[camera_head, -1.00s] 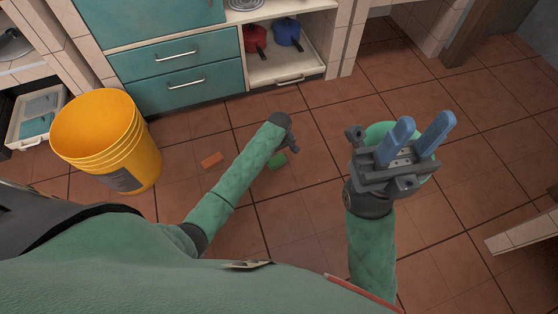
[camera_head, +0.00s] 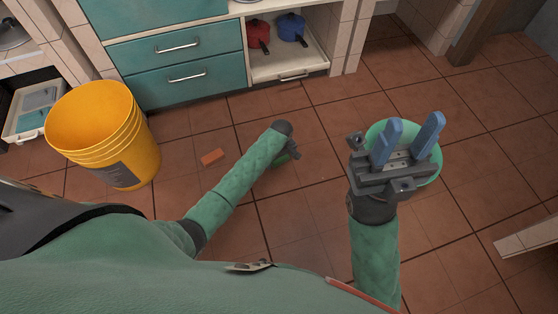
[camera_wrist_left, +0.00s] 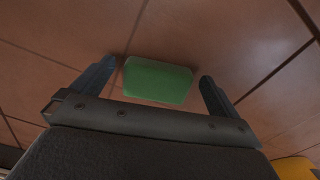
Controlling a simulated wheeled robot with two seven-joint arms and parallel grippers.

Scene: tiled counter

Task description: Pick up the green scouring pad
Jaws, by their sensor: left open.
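The green scouring pad (camera_wrist_left: 157,81) lies on the tiled floor. In the left wrist view it sits between the two spread fingers of my left gripper (camera_wrist_left: 157,85), with a small gap to each finger. My left gripper is open and points down over the pad. My right gripper (camera_head: 408,142) is open and empty, its blue fingers spread and pointing away from me, above the floor.
A yellow bucket (camera_head: 136,150) stands further left. A green round container (camera_head: 431,168) is partly hidden behind my right gripper. Teal drawers (camera_head: 180,62) and a shelf with red and blue pots (camera_head: 290,28) stand at the back.

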